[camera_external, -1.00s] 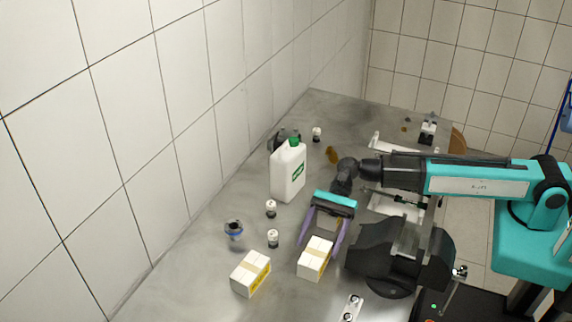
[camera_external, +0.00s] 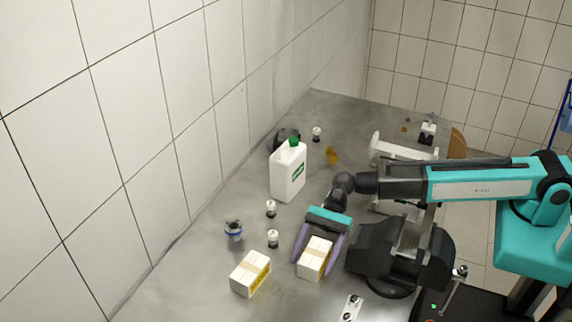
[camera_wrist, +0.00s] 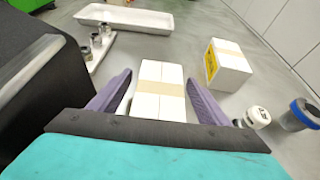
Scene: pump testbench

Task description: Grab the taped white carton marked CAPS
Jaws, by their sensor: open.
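One carton (camera_external: 314,257) stands between the purple fingers of my open gripper (camera_external: 316,266). In the wrist view this carton (camera_wrist: 160,91), with a tan tape band across its top, lies between the two fingers, with a gap visible on each side near the fingertips. The other carton (camera_external: 250,273) stands apart to the left; it also shows at the right in the wrist view (camera_wrist: 229,66), its yellow label facing this carton's side.
A black vise (camera_external: 398,255) stands close right of my gripper. A white jug (camera_external: 288,172) with a green cap and small white bottles (camera_external: 273,239) stand behind and left. A blue-ringed part (camera_external: 233,230) is further left. A white tray (camera_wrist: 124,17) lies beyond the cartons.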

